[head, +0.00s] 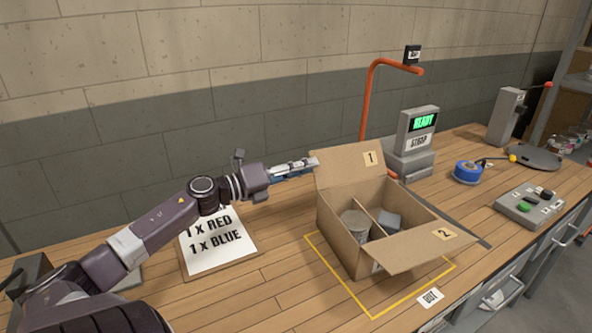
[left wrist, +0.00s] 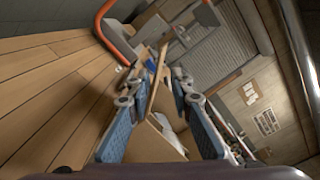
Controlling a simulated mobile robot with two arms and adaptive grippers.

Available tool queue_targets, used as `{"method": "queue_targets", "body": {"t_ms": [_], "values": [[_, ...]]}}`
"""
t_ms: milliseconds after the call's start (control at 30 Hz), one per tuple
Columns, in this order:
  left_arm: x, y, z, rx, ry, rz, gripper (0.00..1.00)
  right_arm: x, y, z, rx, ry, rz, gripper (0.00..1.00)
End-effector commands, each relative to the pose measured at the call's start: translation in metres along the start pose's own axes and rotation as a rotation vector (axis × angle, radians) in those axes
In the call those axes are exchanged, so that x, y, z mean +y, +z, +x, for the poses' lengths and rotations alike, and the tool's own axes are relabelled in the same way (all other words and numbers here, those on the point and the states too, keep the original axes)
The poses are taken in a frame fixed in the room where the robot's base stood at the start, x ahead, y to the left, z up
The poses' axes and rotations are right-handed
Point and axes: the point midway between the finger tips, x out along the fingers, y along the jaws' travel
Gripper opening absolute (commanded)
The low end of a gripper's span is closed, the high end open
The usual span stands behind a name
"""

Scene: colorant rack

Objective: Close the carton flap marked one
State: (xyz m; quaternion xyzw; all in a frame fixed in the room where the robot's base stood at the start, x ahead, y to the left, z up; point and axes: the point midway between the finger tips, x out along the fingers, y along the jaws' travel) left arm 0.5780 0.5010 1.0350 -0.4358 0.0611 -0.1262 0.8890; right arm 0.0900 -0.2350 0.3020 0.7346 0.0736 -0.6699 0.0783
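The open carton (head: 340,236) stands on the bench inside a yellow outline. Its flap marked 1 (head: 352,170) stands up, leaning back at the far side. The flap marked 2 (head: 425,250) is folded out at the near right. Inside are a divider, a round can (head: 355,224) and a grey block (head: 386,222). My left gripper (head: 310,163) is at the left edge of flap 1. In the left wrist view its blue-padded fingers (left wrist: 158,88) are apart, with a cardboard edge (left wrist: 157,78) between them; contact cannot be told. My right gripper is not in view.
An order sheet (head: 218,242) lies left of the carton. An orange post (head: 366,110) and a strap machine (head: 412,150) reading READY stand behind it. Blue tape (head: 467,172) and a button box (head: 528,207) are to the right.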

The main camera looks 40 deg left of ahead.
Motion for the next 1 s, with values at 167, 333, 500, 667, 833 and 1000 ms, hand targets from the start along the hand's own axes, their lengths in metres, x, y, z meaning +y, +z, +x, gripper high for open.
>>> {"method": "queue_targets", "body": {"t_ms": [167,333,500,667,833,1000], "values": [[0.001,-0.001,-0.018,0.000,0.001,-0.002,0.20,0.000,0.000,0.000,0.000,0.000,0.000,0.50],[0.000,0.000,-0.025,0.001,0.000,0.000,0.20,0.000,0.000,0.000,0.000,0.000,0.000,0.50],[0.000,0.000,-0.026,0.001,0.000,0.000,0.20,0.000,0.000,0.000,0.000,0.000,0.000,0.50],[-0.001,0.000,-0.025,0.000,0.000,0.000,0.14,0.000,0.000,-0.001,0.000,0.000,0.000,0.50],[-0.016,0.013,-0.025,0.000,-0.001,0.000,0.00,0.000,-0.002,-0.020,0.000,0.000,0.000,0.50],[-0.048,0.037,-0.025,0.000,0.000,0.000,0.00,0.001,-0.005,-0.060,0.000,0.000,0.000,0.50]]}}
